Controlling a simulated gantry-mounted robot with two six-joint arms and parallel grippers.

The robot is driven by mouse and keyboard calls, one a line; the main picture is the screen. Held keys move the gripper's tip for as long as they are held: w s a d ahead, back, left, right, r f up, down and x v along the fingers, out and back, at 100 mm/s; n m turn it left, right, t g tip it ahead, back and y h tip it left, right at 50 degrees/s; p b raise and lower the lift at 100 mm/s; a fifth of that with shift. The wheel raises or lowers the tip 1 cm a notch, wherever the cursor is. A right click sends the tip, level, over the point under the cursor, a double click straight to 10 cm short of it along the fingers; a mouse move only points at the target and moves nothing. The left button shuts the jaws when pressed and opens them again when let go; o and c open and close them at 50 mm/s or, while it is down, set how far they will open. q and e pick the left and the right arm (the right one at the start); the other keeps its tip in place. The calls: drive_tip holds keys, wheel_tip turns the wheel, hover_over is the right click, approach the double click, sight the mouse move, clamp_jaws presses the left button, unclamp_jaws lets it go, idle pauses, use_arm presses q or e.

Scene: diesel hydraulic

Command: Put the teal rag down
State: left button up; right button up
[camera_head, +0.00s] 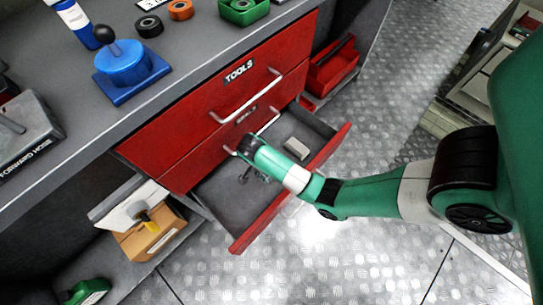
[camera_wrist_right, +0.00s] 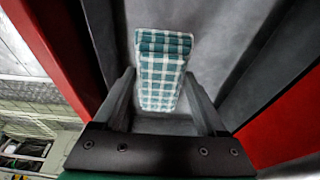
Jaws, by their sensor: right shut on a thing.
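The teal and white checked rag (camera_wrist_right: 162,68) lies between the two fingers of my right gripper (camera_wrist_right: 160,88) in the right wrist view. The gripper is shut on the rag, with grey drawer surface around it. In the head view my right gripper (camera_head: 256,174) points down into the open lower drawer (camera_head: 228,195) of the red cabinet. The rag cannot be made out in the head view, where my wrist covers that spot. Whether the rag touches the drawer floor is unclear. My left gripper is not in view.
A small pale block (camera_head: 296,148) sits in the drawer to the right of my wrist. The upper TOOLS drawer (camera_head: 215,90) is shut above it. A red bin (camera_head: 332,72) stands to the right, and a cardboard box (camera_head: 150,236) at lower left. Bare drawer floor shows left of my gripper.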

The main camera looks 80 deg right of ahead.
drive_tip(key=d+f+b, duration=0.5)
drive_tip(key=shift+w+d+f, duration=0.1)
drive_tip(key=shift+d+f, duration=0.1)
drive_tip(key=shift+f, duration=0.15)
drive_tip(key=shift+d, duration=0.3)
drive_tip(key=b+x, duration=0.4)
drive_tip(key=shift+w+a+f+b, duration=0.15)
drive_tip(key=shift+w+f+b, duration=0.15)
drive_tip(key=shift+f+b, duration=0.1)
drive_tip(key=shift+r, duration=0.3)
drive_tip(key=shift+f, duration=0.25)
drive_tip(key=o, duration=1.6)
drive_tip(key=shift+r, duration=0.1)
drive_tip(key=shift+r, duration=0.1)
